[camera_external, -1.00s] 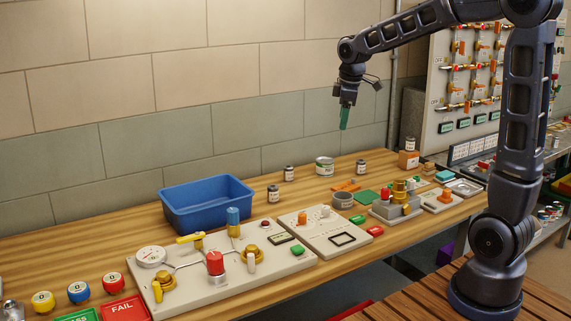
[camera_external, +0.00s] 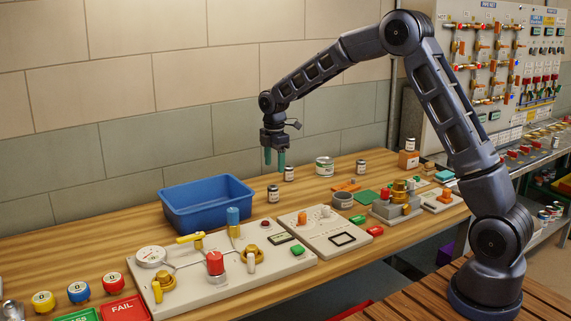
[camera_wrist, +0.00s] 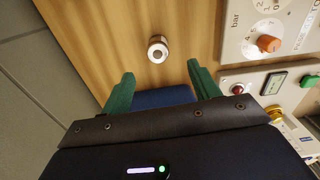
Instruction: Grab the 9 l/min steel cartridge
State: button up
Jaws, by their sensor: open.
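Several small steel cartridges with pale labels stand upright on the wooden bench: one near the blue bin (camera_external: 273,194), one farther back (camera_external: 289,174), one to the right (camera_external: 361,168) and one on an orange block (camera_external: 411,144). The labels are too small to read, so I cannot tell which is 9 l/min. My gripper (camera_external: 274,160) hangs above the bench near the two left cartridges, fingers down, open and empty. In the wrist view, one cartridge (camera_wrist: 158,48) is seen from above, just beyond the open green fingers of my gripper (camera_wrist: 160,74) and apart from them.
The blue bin (camera_external: 177,208) stands left of the gripper; part of it shows between the fingers in the wrist view. A valve panel (camera_external: 225,285) and a knob panel (camera_external: 318,240) lie in front. A larger can (camera_external: 324,167) stands to the right. Bare bench surrounds the cartridges.

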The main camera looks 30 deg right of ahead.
aim_at(273, 186)
jog(key=shift+w+a+f, duration=0.25)
jog(key=shift+w+f, duration=0.1)
jog(key=shift+f, duration=0.3)
notch_tip(273, 186, down, 11)
jog(key=shift+d+r, duration=0.1)
jog(key=shift+r, duration=0.05)
jog(key=shift+c, duration=0.2)
jog(key=shift+r, duration=0.1)
jog(key=c, duration=1.2)
